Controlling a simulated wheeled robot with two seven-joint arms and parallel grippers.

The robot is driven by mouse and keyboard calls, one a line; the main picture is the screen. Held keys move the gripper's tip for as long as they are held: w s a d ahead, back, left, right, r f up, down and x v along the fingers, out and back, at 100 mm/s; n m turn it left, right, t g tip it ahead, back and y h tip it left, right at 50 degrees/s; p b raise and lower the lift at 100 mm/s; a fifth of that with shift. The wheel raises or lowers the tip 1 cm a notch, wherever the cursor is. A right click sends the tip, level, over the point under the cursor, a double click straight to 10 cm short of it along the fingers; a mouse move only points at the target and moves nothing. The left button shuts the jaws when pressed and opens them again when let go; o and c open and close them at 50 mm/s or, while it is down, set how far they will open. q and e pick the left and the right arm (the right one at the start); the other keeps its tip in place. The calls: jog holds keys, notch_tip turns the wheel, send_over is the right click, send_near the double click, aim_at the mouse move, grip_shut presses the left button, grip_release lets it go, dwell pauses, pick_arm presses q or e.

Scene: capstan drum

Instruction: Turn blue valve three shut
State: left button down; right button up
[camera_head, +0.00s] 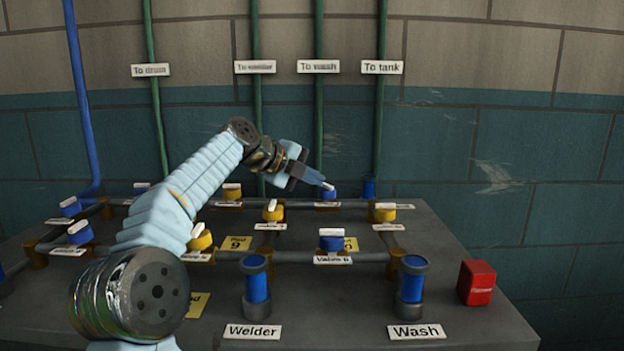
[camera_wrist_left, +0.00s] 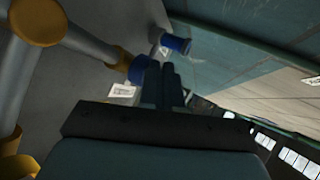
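A blue valve (camera_head: 327,194) with a white bar handle stands on the rear pipe, right of centre; its label is too small to read. My left gripper (camera_head: 322,181) reaches it from the upper left, its fingertips at the handle. In the left wrist view the fingers (camera_wrist_left: 166,82) look close together beside the blue valve (camera_wrist_left: 138,68); they hide the handle, so I cannot tell if it is between them. Other blue valves stand at left (camera_head: 70,208), front left (camera_head: 80,234), rear left (camera_head: 141,188) and front centre (camera_head: 331,241), the last labelled Valve 6. My right gripper is out of view.
Several yellow valves, one at right (camera_head: 385,213), stand among the grey pipes on the dark bench (camera_head: 450,325). Blue-bodied upright fittings stand by the Welder (camera_head: 252,331) and Wash (camera_head: 415,331) labels. A red box (camera_head: 476,283) sits at right. Green pipes climb the back wall.

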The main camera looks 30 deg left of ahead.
pick_arm(q)
jog(key=shift+w+a+f, duration=0.1)
jog(key=shift+w+f, duration=0.1)
jog(key=shift+w, duration=0.05)
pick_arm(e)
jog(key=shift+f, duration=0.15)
pick_arm(q)
jog(key=shift+w, duration=0.25)
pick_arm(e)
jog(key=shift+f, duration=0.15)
pick_arm(q)
jog(key=shift+w+a+b, duration=0.1)
jog(key=shift+w+b, duration=0.2)
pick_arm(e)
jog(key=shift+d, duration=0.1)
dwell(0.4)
